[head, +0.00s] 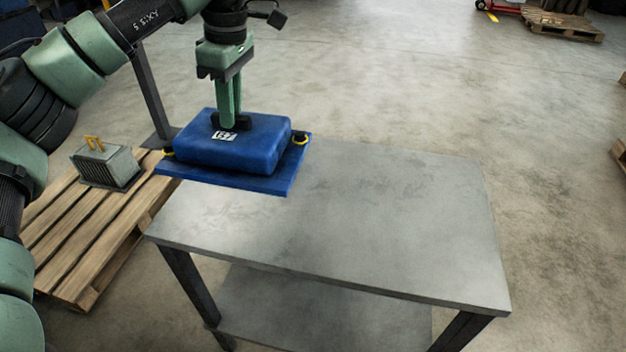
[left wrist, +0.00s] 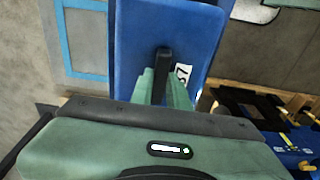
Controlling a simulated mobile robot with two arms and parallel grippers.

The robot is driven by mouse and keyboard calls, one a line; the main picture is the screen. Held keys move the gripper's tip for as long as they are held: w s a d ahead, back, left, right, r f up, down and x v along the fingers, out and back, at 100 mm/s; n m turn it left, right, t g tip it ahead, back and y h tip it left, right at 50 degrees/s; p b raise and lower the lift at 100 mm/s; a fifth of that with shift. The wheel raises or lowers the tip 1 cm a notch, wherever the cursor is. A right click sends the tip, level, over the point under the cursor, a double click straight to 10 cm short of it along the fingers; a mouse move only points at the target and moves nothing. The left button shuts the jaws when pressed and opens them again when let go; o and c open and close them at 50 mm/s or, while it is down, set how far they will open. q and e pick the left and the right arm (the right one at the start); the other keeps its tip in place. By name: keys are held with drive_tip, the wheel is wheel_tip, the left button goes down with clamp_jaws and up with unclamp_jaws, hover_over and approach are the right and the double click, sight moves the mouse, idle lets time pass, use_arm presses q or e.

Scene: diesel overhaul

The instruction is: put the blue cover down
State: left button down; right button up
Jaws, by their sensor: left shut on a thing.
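The blue cover (head: 232,145) is a boxy blue lid with a flat flange, a white label and yellow rings at its sides. My left gripper (head: 230,122) is shut on the black grip on top of it. In the head view the cover appears over the far left part of the grey metal table (head: 400,220); whether it touches the top is unclear. In the left wrist view the blue cover (left wrist: 190,40) lies beyond my left fingers (left wrist: 160,85), with part of its label showing. My right gripper is not in view.
A wooden pallet (head: 85,225) with a grey finned part (head: 105,165) lies left of the table. The rest of the tabletop is bare, with a lower shelf (head: 320,310) beneath. In the left wrist view, blue and dark machine parts (left wrist: 295,150) show at lower right.

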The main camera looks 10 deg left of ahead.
sight(233, 131)
use_arm(q)
drive_tip(key=f, duration=0.3)
drive_tip(key=s+f+b, duration=0.1)
drive_tip(key=f, duration=0.2)
drive_tip(key=shift+s+f, duration=0.15)
drive_tip(key=shift+f, duration=0.15)
wheel_tip(233, 131, down, 13)
drive_tip(key=p, duration=0.1)
drive_tip(key=shift+w+p, duration=0.2)
drive_tip(key=shift+p, duration=0.2)
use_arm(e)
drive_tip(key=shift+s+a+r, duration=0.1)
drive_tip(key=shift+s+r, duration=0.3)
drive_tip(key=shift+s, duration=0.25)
use_arm(q)
drive_tip(key=c, duration=1.4)
unclamp_jaws()
drive_tip(key=shift+o, duration=0.2)
drive_tip(key=shift+s, duration=0.1)
